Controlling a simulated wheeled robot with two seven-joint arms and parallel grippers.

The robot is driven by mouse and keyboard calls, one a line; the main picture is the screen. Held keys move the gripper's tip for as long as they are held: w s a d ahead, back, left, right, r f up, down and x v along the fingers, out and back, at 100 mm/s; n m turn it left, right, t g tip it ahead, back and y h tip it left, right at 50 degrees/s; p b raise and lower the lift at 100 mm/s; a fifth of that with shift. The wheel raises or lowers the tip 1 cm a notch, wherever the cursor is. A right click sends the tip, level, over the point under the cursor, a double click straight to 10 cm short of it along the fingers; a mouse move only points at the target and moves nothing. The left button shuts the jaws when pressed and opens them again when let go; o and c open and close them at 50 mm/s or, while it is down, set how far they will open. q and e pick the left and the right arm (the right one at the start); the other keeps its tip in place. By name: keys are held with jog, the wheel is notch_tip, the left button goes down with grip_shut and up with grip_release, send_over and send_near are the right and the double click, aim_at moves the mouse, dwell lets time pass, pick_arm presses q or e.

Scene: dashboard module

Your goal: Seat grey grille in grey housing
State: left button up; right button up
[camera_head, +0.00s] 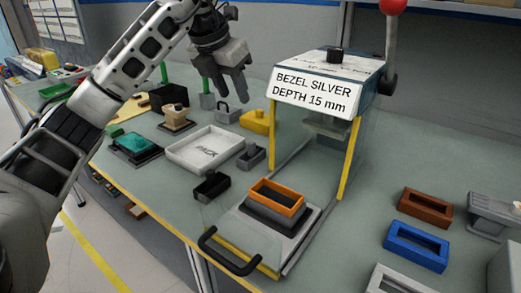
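My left gripper (232,88) hangs in the air over the back left of the bench, fingers pointing down. The fingers look apart and I see nothing between them. Below it stands a small grey part with a loop handle (228,113), with a visible gap between them. A dark grey block (262,216) sits on the press sled with an orange frame (276,197) on top; it may be the grey housing. I cannot make out with certainty which piece is the grey grille. My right gripper is not in view.
A white tray (182,160), small grey bin (251,157) and black bin (211,187) stand left. Brown (425,207), blue (415,247) and silver (398,280) frames lie right.

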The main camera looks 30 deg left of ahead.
pick_arm(q)
send_over(251, 143)
jog(key=s, duration=0.2)
notch_tip(251, 143, down, 8)
jog(key=shift+s+x, duration=0.15)
jog(key=shift+x, duration=1.2)
jog(key=shift+s+x, duration=0.15)
jog(key=shift+x, duration=1.2)
jog(key=shift+a+f, duration=0.1)
jog(key=shift+a, duration=0.05)
grip_shut()
